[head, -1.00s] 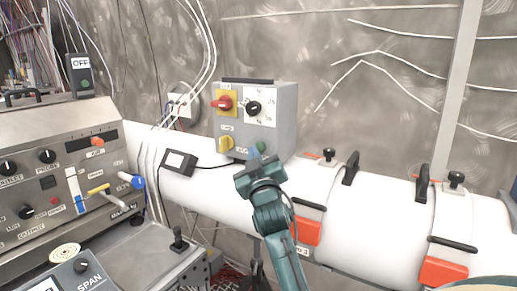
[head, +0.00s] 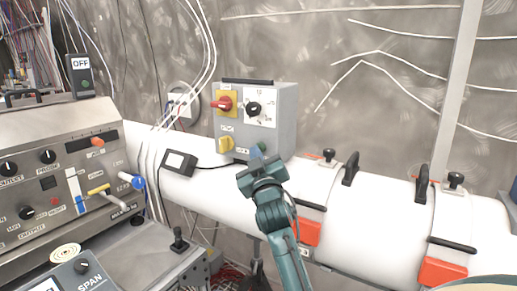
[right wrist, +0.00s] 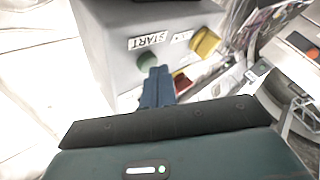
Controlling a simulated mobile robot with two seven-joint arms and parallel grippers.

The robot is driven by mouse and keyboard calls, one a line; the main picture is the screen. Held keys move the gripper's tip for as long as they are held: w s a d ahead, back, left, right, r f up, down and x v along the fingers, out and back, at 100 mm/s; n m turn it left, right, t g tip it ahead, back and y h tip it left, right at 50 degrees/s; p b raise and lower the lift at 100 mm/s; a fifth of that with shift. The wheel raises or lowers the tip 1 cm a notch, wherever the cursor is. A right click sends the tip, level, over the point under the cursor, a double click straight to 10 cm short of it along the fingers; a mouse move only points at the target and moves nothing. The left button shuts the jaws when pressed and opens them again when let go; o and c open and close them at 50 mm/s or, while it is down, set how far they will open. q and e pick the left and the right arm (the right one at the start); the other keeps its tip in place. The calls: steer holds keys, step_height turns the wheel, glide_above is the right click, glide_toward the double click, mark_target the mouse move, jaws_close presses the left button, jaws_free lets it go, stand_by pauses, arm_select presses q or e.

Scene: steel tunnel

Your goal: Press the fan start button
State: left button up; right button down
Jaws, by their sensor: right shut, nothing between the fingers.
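The grey control box (head: 285,118) stands on the white pipe near the middle of the head view. It has a red switch, a black knob and a yellow switch. The green start button (right wrist: 147,61) sits beside the START label (right wrist: 148,41) in the right wrist view. In the head view the button is largely covered by my right gripper (head: 258,153). The right gripper's fingers (right wrist: 160,73) are shut and empty, with their tips close to the button's edge. I cannot tell whether they touch it. My left gripper is not in view.
The white pipe (head: 380,200) with black-handled clamps runs right. A control console (head: 60,130) stands at the left. A small black-framed box (head: 178,162) sits on the pipe left of the control box.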

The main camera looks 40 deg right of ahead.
steer(key=shift+w+d, duration=0.1)
steer(key=shift+d, duration=0.05)
stand_by(0.4)
steer(key=shift+s+a, duration=0.25)
steer(key=shift+a, duration=0.35)
steer(key=shift+s+a, duration=0.4)
steer(key=shift+a, duration=0.5)
steer(key=shift+s+a, duration=0.35)
steer(key=shift+a, duration=0.6)
steer(key=shift+s+a, duration=0.4)
steer(key=shift+a, duration=0.5)
